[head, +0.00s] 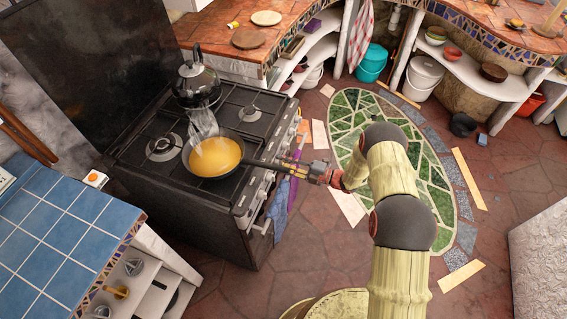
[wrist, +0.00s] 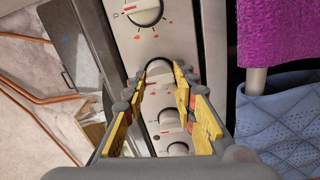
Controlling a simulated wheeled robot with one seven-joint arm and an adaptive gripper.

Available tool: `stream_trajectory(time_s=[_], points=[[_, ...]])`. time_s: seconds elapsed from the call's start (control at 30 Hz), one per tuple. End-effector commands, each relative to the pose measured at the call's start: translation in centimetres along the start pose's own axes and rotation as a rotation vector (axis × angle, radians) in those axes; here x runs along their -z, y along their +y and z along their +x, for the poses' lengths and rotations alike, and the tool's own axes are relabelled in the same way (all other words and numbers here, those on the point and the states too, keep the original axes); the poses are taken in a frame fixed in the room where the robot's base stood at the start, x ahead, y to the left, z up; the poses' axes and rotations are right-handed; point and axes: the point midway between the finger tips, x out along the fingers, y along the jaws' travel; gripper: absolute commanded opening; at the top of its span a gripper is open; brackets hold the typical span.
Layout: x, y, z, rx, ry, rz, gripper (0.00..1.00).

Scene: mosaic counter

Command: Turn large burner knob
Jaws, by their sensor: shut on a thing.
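The stove's front panel (wrist: 125,52) carries a row of round, pale burner knobs. My gripper (wrist: 166,78) has its yellow-padded fingers on either side of one dark-rimmed knob (wrist: 158,68) and is shut on it. The fingers hide part of this knob and its marks. A knob with red marks around it (wrist: 145,12) is clear at the top of the wrist view. A smaller knob (wrist: 168,120) shows between the finger bases. In the head view my gripper (head: 298,167) is at the stove's front right, and the held knob is hard to make out.
A pan (head: 214,157) with yellow-orange contents stands on the stove, its handle reaching over the front edge close to my gripper. A kettle (head: 197,86) stands behind it. Purple and blue cloths (head: 279,207) hang at the stove front. The floor beside the stove is largely clear.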

Motion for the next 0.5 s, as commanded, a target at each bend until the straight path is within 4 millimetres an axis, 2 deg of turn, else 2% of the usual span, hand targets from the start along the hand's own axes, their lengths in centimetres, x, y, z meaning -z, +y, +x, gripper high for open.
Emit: stream_trajectory(time_s=[0.47, 0.5], points=[[-0.2, 0.07, -0.01, 0.0, -0.004, 0.012, 0.02], [-0.2, 0.07, -0.01, 0.0, -0.004, 0.012, 0.28]])
